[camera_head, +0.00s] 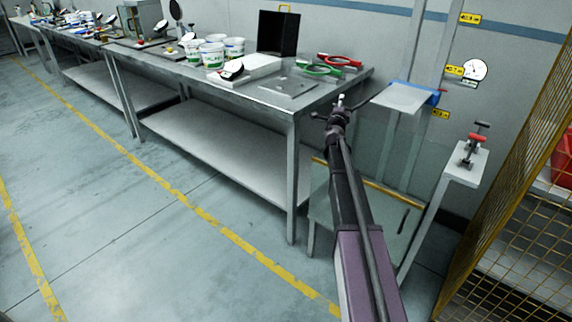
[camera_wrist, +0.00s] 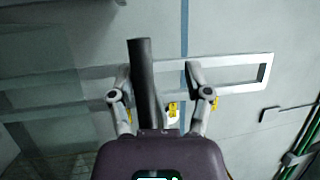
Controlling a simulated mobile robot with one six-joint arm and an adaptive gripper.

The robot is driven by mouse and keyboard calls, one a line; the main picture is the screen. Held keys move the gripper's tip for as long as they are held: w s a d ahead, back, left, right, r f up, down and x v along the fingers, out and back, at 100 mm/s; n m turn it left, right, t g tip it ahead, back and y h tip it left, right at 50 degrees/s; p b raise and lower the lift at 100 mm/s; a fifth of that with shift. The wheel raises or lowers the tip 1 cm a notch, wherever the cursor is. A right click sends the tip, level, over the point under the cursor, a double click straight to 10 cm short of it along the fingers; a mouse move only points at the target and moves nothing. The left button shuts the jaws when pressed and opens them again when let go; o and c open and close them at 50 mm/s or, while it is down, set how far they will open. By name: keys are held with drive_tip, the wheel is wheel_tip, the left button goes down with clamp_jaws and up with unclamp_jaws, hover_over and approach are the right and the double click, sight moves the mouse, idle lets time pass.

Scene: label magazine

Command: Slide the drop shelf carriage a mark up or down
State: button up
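The drop shelf carriage appears as a pale flat plate with blue edging (camera_head: 404,97) against upright rails (camera_head: 420,60) at the wall in the head view. My gripper (camera_head: 341,100) is just left of the plate, apart from it as far as I can see. In the wrist view my gripper (camera_wrist: 160,76) has its two fingers spread. A dark bar (camera_wrist: 143,80) shows between them, closer to the left finger; I cannot tell what it belongs to. Yellow labels stand beside the rails, upper (camera_head: 470,18), middle (camera_head: 454,70) and lower (camera_head: 440,114).
A metal workbench (camera_head: 292,108) with white tubs (camera_head: 213,54) and red and green tools (camera_head: 339,61) stands to the left. A round gauge (camera_head: 475,69) is on the wall. A post with a red clamp (camera_head: 470,149) and a yellow mesh fence (camera_head: 520,190) are at the right.

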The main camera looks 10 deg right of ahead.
drive_tip(key=shift+r+p, duration=3.7)
drive_tip(key=shift+r, duration=0.35)
drive_tip(key=f+b+v, duration=0.1)
drive_tip(key=b+v, duration=0.2)
drive_tip(key=v, duration=1.1)
drive_tip(key=s+a+f+n+g+y+b, duration=0.2)
drive_tip(key=s+a+f+n+y+b, duration=0.1)
drive_tip(key=a+f+n+y, duration=0.3)
drive_tip(key=s+a+f+n+g+y+b, duration=0.3)
drive_tip(key=a+f+n+y, duration=0.3)
drive_tip(key=a+f+n, duration=0.4)
drive_tip(key=shift+a+f+g, duration=0.3)
drive_tip(key=shift+a+f, duration=0.6)
drive_tip(key=shift+a, duration=0.65)
drive_tip(key=w+d+r+m+t+h+p, duration=0.2)
drive_tip(key=w+d+r+m+h, duration=0.1)
drive_tip(key=d+r+m+h, duration=0.3)
drive_tip(key=w+d+r+m+t+h+p, duration=0.3)
drive_tip(key=d+r+m+h, duration=0.3)
drive_tip(key=d+r+m, duration=0.4)
drive_tip(key=d+r, duration=0.1)
drive_tip(key=d, duration=0.2)
drive_tip(key=shift+t, duration=0.3)
